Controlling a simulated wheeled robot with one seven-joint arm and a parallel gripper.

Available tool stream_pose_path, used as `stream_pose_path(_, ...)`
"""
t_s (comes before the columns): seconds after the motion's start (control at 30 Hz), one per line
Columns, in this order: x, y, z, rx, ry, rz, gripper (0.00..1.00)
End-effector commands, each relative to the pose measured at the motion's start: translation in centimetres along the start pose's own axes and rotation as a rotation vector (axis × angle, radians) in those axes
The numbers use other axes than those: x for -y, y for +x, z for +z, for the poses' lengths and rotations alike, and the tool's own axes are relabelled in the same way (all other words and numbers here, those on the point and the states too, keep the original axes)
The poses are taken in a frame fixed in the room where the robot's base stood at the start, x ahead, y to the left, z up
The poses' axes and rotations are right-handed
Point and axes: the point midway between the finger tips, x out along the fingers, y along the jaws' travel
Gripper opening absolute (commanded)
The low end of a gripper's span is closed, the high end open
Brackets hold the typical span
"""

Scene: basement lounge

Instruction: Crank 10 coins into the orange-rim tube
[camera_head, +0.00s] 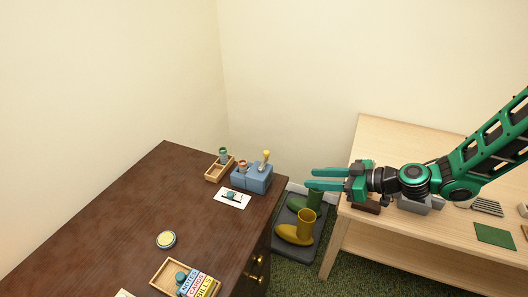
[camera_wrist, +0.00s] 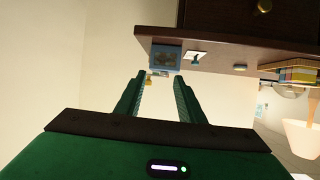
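A blue coin machine (camera_head: 258,180) stands near the far right corner of the dark dresser. A crank with a yellow knob (camera_head: 266,155) rises from its top. A small tube with an orange rim (camera_head: 242,168) stands at its left side. Another tube, with a green rim (camera_head: 223,154), stands in a small wooden tray (camera_head: 213,175) to the left. My gripper (camera_head: 311,178) is open and empty, to the right of the machine and apart from it. In the wrist view the machine (camera_wrist: 166,58) shows beyond the spread fingers (camera_wrist: 158,79), upside down. Coins inside the tubes cannot be made out.
A white card (camera_head: 234,202) with a dark teal item lies before the machine. A round yellow-topped tin (camera_head: 166,240) and a wooden tray with books (camera_head: 172,263) are nearer.

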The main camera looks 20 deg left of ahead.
Motion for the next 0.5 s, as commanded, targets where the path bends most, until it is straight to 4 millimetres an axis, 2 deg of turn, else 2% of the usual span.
stream_pose_path(0.03,0.2,1.7,-0.5,-0.064,-0.004,-0.003,0.35)
stream_pose_path(0.2,0.1,5.2,-2.7,-0.256,-0.022,0.043,0.35)
stream_pose_path(0.33,-0.4,6.7,-3.5,-0.349,-0.013,0.093,0.35)
stream_pose_path(0.5,-0.9,7.5,-3.9,-0.406,-0.001,0.134,0.35)
